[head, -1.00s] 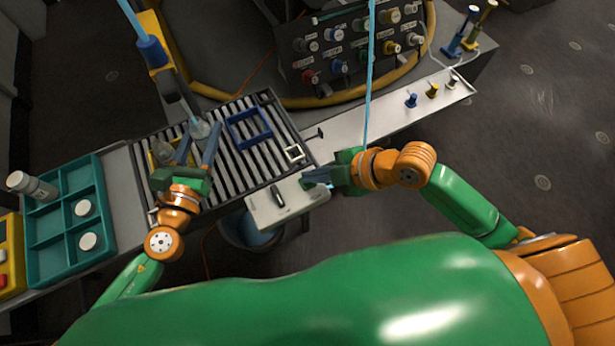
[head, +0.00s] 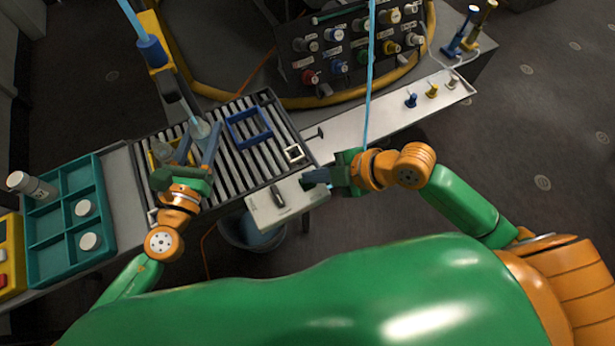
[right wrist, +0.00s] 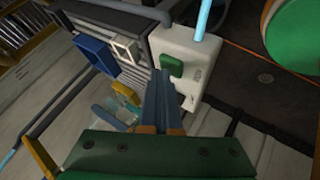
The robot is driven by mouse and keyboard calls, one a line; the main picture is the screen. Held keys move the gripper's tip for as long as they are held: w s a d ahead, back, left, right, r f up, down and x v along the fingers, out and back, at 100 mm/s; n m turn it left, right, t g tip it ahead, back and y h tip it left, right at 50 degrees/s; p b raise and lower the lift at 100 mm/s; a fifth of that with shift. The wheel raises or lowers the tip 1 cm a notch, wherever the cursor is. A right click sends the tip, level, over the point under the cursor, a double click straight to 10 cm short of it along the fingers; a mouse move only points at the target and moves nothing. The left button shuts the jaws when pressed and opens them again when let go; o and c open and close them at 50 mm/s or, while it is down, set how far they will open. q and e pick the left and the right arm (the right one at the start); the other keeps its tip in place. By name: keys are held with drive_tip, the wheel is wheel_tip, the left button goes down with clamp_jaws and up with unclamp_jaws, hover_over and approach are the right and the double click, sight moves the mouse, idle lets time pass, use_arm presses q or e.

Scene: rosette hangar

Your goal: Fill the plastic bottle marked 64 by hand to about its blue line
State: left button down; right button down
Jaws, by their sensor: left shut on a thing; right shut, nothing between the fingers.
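My left gripper (head: 198,140) is shut on a clear bottle (head: 201,129), which it holds over the slatted grate under the dispensing arm with the blue collar (head: 152,52). The number, the blue line and the level inside are too small to make out. My right gripper (head: 312,179) is shut and empty at the white control box (head: 290,207). In the right wrist view, its closed fingers (right wrist: 160,78) point at the box (right wrist: 188,45) close to a green button (right wrist: 172,66); whether they touch it cannot be told.
A blue square frame (head: 268,131) and a small white frame (head: 293,147) lie on the grate (head: 235,165). A teal compartment tray (head: 45,240) at left holds white round pieces and a white container (head: 32,185). A knob panel (head: 350,50) stands behind. A bucket (head: 245,236) is below.

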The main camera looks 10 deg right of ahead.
idle(0.8)
drive_tip(key=shift+r, duration=0.9)
drive_tip(key=shift+r, duration=2.5)
wheel_tip(320, 180, up, 6)
